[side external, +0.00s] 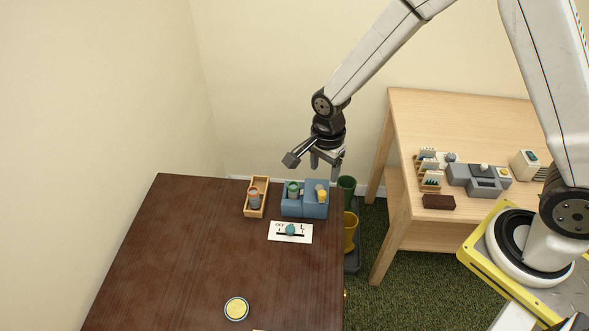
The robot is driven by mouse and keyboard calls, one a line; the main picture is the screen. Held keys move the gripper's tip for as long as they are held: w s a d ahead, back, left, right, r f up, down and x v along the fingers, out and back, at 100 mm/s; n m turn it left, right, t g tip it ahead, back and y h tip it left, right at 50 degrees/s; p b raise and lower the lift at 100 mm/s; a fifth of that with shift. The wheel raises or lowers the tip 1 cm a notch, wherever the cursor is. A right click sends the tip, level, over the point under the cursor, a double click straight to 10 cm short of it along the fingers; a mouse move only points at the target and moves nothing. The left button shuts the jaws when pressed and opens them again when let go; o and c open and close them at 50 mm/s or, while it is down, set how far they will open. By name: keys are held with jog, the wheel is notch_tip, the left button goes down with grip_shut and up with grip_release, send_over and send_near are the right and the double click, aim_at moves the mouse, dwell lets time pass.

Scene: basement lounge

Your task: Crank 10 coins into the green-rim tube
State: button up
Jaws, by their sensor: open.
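My gripper (326,171) is open and empty, pointing down above the back right of the dark table, over or just behind a blue holder (314,210). A small tube with a green top (293,188) stands in the left part of the holder. A yellow-topped piece (322,196) shows at its right. Left of the holder, a wooden tray (247,209) holds a grey piece with an orange top (254,197). In front, a white plate (276,237) marked "OFF" carries a teal knob (290,229). I cannot make out any coins or a crank for certain.
A round yellow disc with a dark rim (236,308) lies on the dark table (180,250), which is mostly clear. Green (347,187) and yellow (350,232) bins stand beside its right edge. A light wooden table (440,115) at right bears grey devices (482,184).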

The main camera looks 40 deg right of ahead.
aim_at(322, 192)
jog(key=shift+n, duration=0.3)
jog(key=n, duration=1.1)
jog(key=shift+n, duration=0.3)
jog(key=shift+f, duration=0.1)
jog(key=shift+f, duration=3.8)
grip_shut()
